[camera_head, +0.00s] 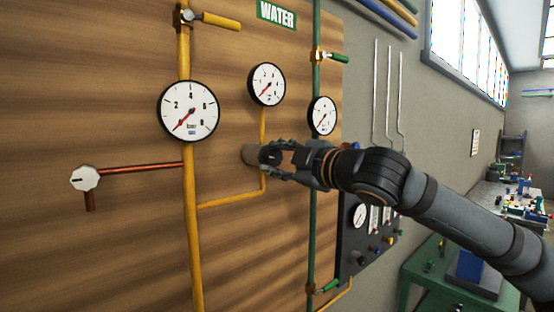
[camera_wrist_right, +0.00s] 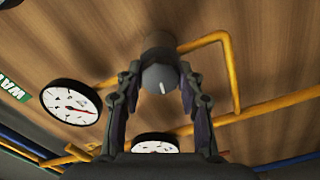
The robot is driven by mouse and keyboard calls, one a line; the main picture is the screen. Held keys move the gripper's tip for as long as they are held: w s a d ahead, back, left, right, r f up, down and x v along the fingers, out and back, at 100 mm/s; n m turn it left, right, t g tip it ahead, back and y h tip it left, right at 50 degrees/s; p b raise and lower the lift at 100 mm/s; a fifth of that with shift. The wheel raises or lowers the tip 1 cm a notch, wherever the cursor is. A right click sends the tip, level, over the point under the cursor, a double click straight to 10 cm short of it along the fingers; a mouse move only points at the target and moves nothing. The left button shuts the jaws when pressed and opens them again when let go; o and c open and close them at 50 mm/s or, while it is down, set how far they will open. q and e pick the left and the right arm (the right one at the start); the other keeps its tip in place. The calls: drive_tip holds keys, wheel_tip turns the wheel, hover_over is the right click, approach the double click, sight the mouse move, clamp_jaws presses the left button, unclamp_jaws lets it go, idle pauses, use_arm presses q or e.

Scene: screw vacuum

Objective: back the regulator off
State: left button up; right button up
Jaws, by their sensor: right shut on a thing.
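The regulator is a grey round knob (camera_head: 249,154) on the wooden board, beside the thin yellow pipe and below the middle gauge (camera_head: 267,84). My right gripper (camera_head: 268,155) reaches in from the right and is shut on this knob. In the right wrist view the two fingers (camera_wrist_right: 160,72) sit on either side of the grey knob (camera_wrist_right: 158,76). A short white mark shows on the knob's front face. The middle gauge has a white dial and a red needle pointing to the lower left. My left gripper is not in view.
A larger gauge (camera_head: 188,110) is on the thick yellow pipe (camera_head: 190,230), and a smaller gauge (camera_head: 322,115) is by the green pipe (camera_head: 314,200). A copper pipe (camera_head: 140,167) ends at a white fitting (camera_head: 85,178). A dark panel (camera_head: 350,245) stands below my right arm.

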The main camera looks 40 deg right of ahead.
drive_tip(key=shift+n, duration=1.1)
drive_tip(key=shift+f, duration=0.1)
drive_tip(key=o, duration=0.9)
drive_tip(key=shift+o, duration=1.4)
drive_tip(key=shift+s, duration=0.1)
